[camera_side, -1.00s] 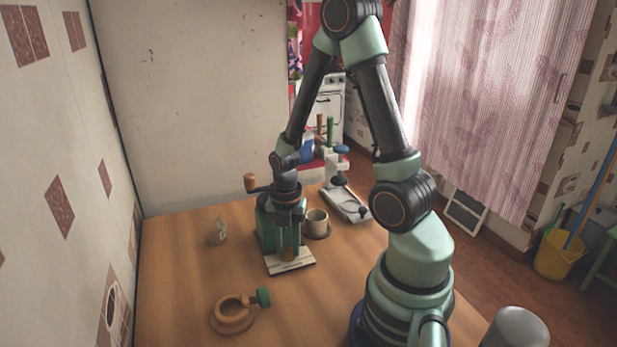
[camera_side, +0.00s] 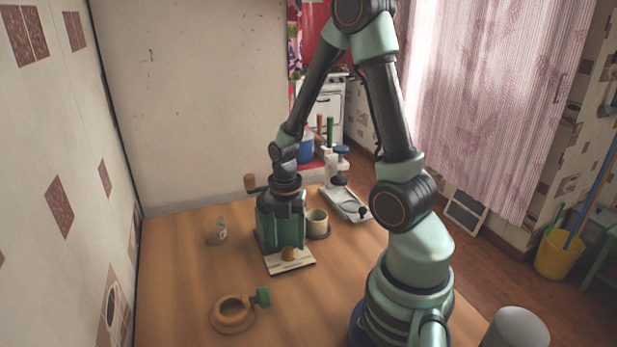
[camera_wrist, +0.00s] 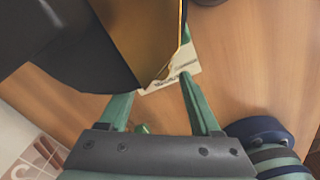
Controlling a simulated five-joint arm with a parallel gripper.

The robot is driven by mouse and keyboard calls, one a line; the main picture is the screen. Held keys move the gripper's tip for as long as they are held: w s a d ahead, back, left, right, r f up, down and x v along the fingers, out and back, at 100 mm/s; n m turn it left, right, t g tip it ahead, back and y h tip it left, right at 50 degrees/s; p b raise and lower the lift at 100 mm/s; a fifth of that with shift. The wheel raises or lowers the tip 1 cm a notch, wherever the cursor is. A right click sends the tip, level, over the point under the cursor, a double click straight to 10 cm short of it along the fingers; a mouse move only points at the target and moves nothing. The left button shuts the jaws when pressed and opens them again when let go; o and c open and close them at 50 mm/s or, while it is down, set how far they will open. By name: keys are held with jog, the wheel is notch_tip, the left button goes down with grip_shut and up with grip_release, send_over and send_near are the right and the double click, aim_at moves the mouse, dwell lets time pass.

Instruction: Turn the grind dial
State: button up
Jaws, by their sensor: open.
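A dark green grinder (camera_side: 266,228) stands on the wooden counter in the side view, with a crank ending in a brown knob (camera_side: 250,182). A small brass-coloured dial (camera_side: 289,253) shows at its front, above a cream plate (camera_side: 290,264). My gripper (camera_side: 289,238) points down in front of the grinder, just above the dial and apparently apart from it. In the wrist view my gripper (camera_wrist: 158,87) has its two green fingers spread. The lettered plate (camera_wrist: 187,66) lies beyond them. A large brown-gold surface (camera_wrist: 145,38) is close ahead; I cannot tell whether it is the dial.
A cream cup (camera_side: 317,222) on a dark saucer stands right of the grinder. A wooden ring with a green knob (camera_side: 233,311) lies in front.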

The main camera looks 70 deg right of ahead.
aim_at(288, 249)
notch_tip(288, 249, up, 10)
dwell(0.5)
jog(key=a+r+m+t, duration=0.5)
jog(key=a+r+m, duration=0.6)
jog(key=m, duration=0.9)
jog(key=shift+w+a+m+t, duration=0.3)
jog(key=shift+w+a+m, duration=0.1)
jog(key=shift+w+a, duration=0.1)
